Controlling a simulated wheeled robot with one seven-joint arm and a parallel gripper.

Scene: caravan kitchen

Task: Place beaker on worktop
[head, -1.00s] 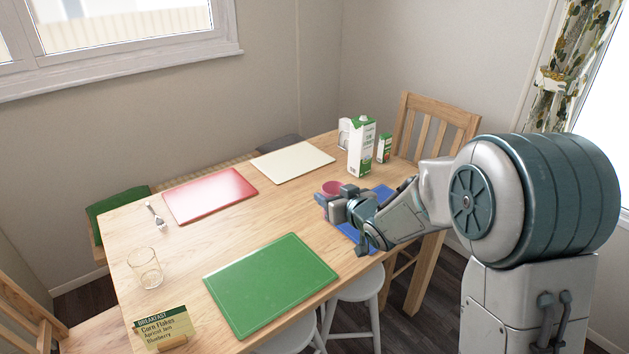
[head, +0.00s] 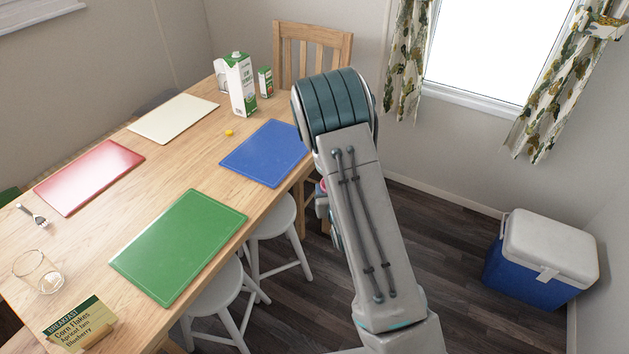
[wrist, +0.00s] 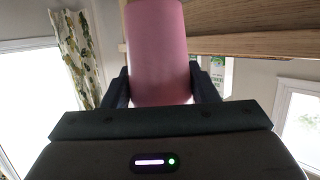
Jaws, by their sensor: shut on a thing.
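A pink beaker (wrist: 157,50) fills the upper middle of the wrist view. My gripper (wrist: 160,88) is shut on it, with one dark finger on each side. In the head view only a small pink part of the beaker (head: 321,186) shows beside my arm, off the table's right edge; most of it and of my gripper (head: 322,203) is hidden behind my arm. The worktop is not clearly in view.
The wooden table (head: 170,180) bears blue (head: 265,152), green (head: 180,245), red (head: 90,177) and cream (head: 173,118) boards, a carton (head: 241,85) and a glass (head: 38,272). White stools (head: 275,225) stand beside it. A blue cool box (head: 540,262) stands on the open floor at right.

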